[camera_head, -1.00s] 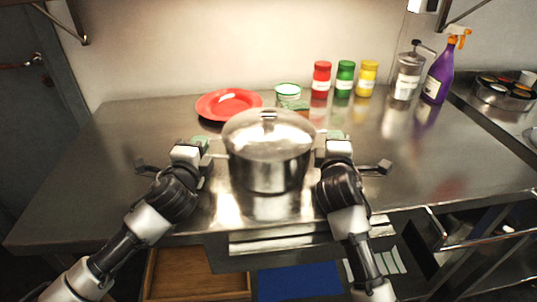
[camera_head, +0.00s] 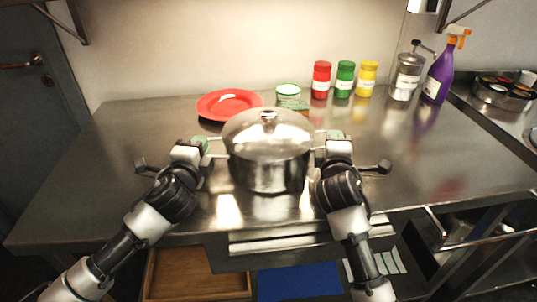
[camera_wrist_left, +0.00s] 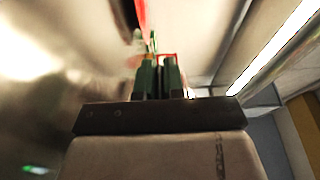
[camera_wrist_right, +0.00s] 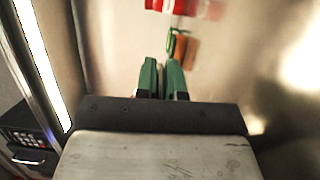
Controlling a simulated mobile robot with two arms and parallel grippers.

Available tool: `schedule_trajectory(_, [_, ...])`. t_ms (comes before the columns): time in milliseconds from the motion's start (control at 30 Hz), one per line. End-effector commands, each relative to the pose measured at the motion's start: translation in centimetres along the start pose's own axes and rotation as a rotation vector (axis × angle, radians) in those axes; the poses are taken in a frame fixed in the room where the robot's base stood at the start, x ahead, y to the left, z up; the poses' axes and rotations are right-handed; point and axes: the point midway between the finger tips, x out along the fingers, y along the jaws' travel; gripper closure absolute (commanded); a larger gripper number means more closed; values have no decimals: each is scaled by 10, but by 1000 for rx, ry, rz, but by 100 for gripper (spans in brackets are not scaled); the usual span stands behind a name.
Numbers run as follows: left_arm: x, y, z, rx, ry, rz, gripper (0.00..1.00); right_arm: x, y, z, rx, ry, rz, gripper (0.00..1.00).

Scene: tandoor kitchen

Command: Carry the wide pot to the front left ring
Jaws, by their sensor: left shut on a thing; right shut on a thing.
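The wide pot (camera_head: 268,172) is shiny steel with a domed lid and a knob, upright in the middle of the head view, over the steel counter. My left gripper (camera_head: 207,144) is shut on its left handle, and my right gripper (camera_head: 329,139) is shut on its right handle. Green fingertips show close together in the left wrist view (camera_wrist_left: 158,78) and in the right wrist view (camera_wrist_right: 162,78); the handles are hard to make out there. I cannot tell whether the pot's base touches the counter. No burner ring is in view.
Behind the pot on the counter (camera_head: 120,170) are a red plate (camera_head: 229,104), a small green-rimmed tub (camera_head: 288,91), red, green and yellow jars (camera_head: 345,80), a metal canister (camera_head: 407,76) and a purple spray bottle (camera_head: 440,77). A round spice tin (camera_head: 503,93) stands right. The counter's left is clear.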

Motion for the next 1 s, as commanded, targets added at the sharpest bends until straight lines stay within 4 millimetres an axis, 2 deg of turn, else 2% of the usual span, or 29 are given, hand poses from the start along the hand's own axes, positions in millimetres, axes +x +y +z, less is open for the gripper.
schedule_trajectory(533, [0, 3, 0, -2, -1, 5, 100, 0, -3, 0, -1, 1, -5, 100])
schedule_trajectory(767, [0, -4, 0, -2, 0, -1, 100, 0, 4, 0, 0, 1, 2, 100])
schedule_trajectory(1000, [0, -23, 0, -3, 0, -3, 100, 1, 23, 1, 1, 1, 5, 100])
